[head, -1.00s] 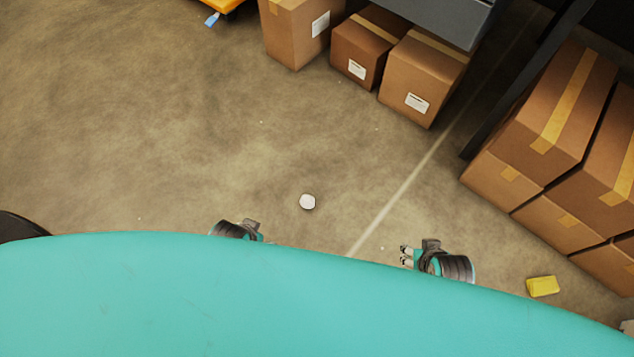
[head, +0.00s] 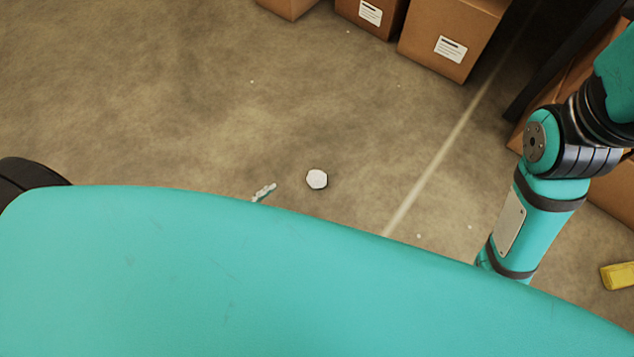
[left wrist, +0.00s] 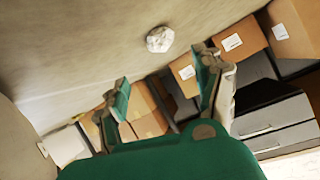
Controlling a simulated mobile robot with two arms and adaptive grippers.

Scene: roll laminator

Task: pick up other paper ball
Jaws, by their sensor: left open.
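A white crumpled paper ball (head: 317,179) lies on the concrete floor near the middle of the head view. It also shows in the left wrist view (left wrist: 160,39), beyond the fingertips and between their lines. My left gripper (head: 265,192) just peeks past the edge of my teal body, to the left of the ball and apart from it. In the left wrist view its two fingers (left wrist: 163,82) are spread with nothing between them. My right arm shows at the right of the head view, but its gripper is hidden behind my body.
Cardboard boxes (head: 455,38) stand at the top of the head view, with more at the right edge behind my arm. A yellow object (head: 618,276) lies on the floor at the far right. The floor around the ball is clear apart from tiny white specks.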

